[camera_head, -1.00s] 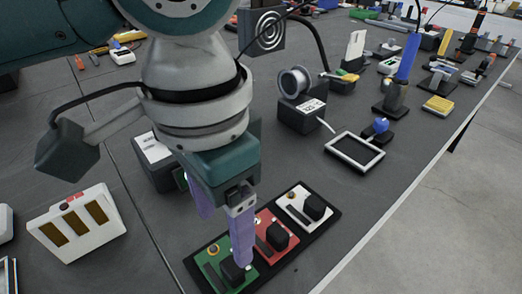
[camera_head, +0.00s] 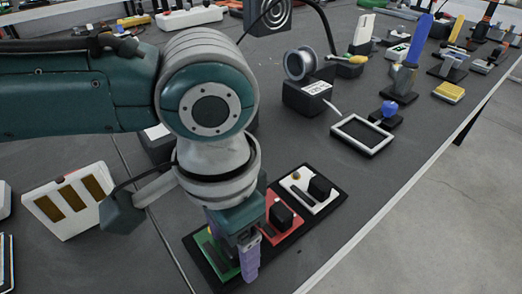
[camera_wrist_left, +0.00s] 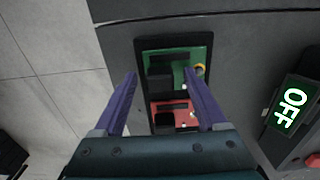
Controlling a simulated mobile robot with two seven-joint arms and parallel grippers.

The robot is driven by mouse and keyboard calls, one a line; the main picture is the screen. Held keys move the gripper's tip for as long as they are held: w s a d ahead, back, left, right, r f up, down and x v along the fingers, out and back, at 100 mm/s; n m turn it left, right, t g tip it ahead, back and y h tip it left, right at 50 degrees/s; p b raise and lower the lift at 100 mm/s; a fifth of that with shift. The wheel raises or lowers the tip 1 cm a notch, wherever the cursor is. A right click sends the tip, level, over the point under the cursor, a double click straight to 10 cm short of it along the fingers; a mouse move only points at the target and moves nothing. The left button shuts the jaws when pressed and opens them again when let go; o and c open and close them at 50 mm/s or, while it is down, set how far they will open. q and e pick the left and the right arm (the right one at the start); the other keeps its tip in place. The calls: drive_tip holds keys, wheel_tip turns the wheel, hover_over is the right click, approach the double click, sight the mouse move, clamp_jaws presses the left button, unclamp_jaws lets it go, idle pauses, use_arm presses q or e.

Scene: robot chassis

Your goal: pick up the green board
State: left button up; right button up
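The green board (camera_head: 206,243) lies at the near left end of a black tray (camera_head: 334,204), with a red board (camera_head: 270,235) and a white board (camera_head: 298,184) beside it in a row. The green board (camera_wrist_left: 206,54) carries a black block and shows between and beyond my fingers in the left wrist view. My left gripper (camera_head: 235,268) points down at the green board and hides much of it in the head view. Its purple fingers (camera_wrist_left: 163,82) are spread apart with nothing between them gripped. My right gripper is not in view.
A black box with a lit OFF display (camera_wrist_left: 293,107) stands beside the tray. A soldering station (camera_head: 308,95) with a wire spool and a framed black pad (camera_head: 362,135) lie farther back. A white case (camera_head: 67,202) is at left. The table edge runs close on the right.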

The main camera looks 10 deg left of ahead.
use_arm(q)
clamp_jaws()
idle(0.4)
drive_tip(key=shift+r, duration=0.2)
